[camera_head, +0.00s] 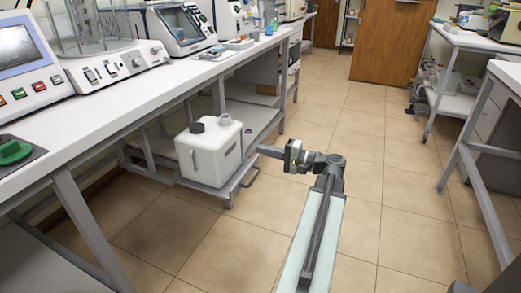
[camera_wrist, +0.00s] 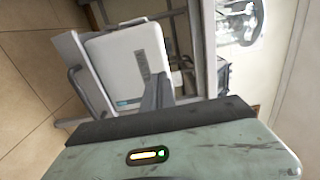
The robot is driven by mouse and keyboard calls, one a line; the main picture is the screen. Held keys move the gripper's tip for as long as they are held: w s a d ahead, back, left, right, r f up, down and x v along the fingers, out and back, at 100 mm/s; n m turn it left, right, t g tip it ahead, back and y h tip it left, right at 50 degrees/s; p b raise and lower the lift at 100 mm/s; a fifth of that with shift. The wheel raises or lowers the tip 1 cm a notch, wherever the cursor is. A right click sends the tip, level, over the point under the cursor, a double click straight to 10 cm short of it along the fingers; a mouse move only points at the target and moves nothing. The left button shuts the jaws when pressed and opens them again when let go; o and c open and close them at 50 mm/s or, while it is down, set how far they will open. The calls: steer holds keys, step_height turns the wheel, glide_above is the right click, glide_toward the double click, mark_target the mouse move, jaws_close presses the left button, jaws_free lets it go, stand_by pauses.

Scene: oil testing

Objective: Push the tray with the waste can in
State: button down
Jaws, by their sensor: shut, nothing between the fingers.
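The white waste can (camera_head: 208,158) with a dark cap stands upright on the low grey tray (camera_head: 234,190) beneath the long bench. The tray's front edge, with a bar handle (camera_head: 250,178), sticks out past the bench front into the aisle. In the wrist view the can (camera_wrist: 122,62) and the tray frame (camera_wrist: 92,88) appear sideways, with the handle (camera_wrist: 75,82) at the left. My gripper (camera_head: 263,150) is shut and empty, to the right of the can. In the wrist view its fingers (camera_wrist: 158,90) overlap the can's lower edge; I cannot tell whether they touch anything.
The white bench (camera_head: 150,93) runs above the tray and carries several instruments. The tiled aisle (camera_head: 350,115) is clear. Another bench (camera_head: 474,40) and a table leg (camera_head: 483,205) stand at the right.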

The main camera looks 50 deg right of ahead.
mark_target(229, 141)
steer(key=x, duration=1.1)
